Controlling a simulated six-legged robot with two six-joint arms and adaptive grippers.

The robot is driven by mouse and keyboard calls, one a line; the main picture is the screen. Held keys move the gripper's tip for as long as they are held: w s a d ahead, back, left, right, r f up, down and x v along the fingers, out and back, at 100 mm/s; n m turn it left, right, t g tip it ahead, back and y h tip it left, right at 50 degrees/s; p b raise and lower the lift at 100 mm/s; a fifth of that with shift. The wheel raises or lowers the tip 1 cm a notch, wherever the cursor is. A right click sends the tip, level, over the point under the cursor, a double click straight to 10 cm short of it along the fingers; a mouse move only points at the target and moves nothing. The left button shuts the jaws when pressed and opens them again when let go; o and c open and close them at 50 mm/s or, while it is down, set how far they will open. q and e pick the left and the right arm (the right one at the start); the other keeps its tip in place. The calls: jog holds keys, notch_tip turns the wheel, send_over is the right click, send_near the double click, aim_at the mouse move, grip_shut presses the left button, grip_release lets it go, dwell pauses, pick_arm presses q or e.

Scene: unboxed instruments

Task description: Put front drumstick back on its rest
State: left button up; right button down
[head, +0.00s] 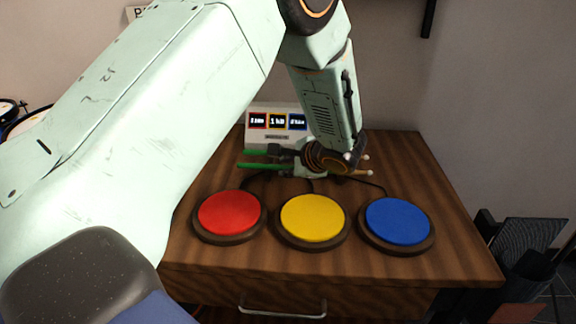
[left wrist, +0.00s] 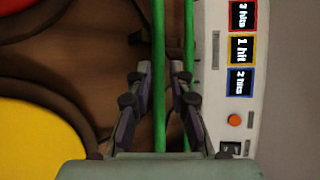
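The front drumstick (head: 262,166) has a green handle and lies nearer the pads on the wooden cabinet top. In the left wrist view its green shaft (left wrist: 158,60) runs between my fingers, with a gap on each side. A second green drumstick (left wrist: 188,35) runs beside it, partly behind one finger. My left gripper (head: 285,156) is low over both sticks; in the left wrist view its fingers (left wrist: 160,95) are apart. The gripper hides the sticks' middles; their pale tips show to its right. I cannot make out the rest clearly. My right gripper is not in view.
Red (head: 229,212), yellow (head: 312,218) and blue (head: 397,221) pads stand along the cabinet's front, with cables behind. A white box with three displays (head: 276,121) stands behind the sticks. The cabinet top (head: 408,170) is clear at the right.

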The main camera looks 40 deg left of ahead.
pick_arm(q)
jog(key=shift+o, duration=1.4)
jog(key=shift+v, duration=3.8)
